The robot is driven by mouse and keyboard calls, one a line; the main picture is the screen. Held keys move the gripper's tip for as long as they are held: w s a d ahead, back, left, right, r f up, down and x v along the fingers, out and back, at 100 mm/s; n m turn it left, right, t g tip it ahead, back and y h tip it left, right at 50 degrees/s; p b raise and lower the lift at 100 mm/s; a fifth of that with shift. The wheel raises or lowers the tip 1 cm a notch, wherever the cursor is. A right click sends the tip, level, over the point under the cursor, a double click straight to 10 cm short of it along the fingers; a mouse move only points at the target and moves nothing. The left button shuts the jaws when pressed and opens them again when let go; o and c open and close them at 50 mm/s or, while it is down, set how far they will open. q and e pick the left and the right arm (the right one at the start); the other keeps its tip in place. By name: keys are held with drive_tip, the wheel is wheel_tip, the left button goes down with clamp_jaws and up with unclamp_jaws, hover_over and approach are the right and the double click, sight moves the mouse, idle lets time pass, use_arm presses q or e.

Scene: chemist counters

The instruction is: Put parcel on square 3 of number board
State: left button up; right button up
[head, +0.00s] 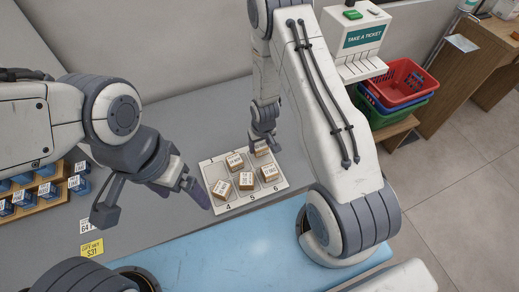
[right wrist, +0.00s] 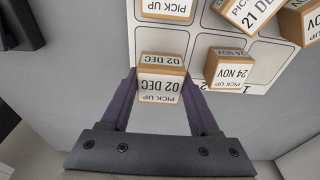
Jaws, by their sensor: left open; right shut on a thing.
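The white number board (head: 218,172) lies on the grey counter, its squares marked with numbers. My right gripper (head: 263,142) is at the board's far right corner, at square 3. It is shut on a small brown parcel (head: 261,149) with a white label. The right wrist view shows this parcel (right wrist: 160,78), reading "02 DEC", between the two purple fingers, over a square at the board's edge. I cannot tell whether it touches the board. My left gripper (head: 150,204) is open and empty, left of the board.
Several other parcels stand on the board, one labelled "24 NOV" (right wrist: 229,70) beside my right gripper. Blue boxes (head: 46,190) stand on a wooden rack at the left. A ticket machine (head: 355,40) and stacked baskets (head: 403,84) are at the right. Grey counter behind the board is clear.

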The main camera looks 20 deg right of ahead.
sight(260, 151)
wheel_tip(260, 151, down, 3)
drive_tip(key=shift+p, duration=0.45)
drive_tip(key=shift+f, duration=0.15)
drive_tip(key=shift+f, duration=0.2)
drive_tip(key=o, duration=1.4)
drive_tip(key=shift+o, duration=0.2)
drive_tip(key=shift+r, duration=0.1)
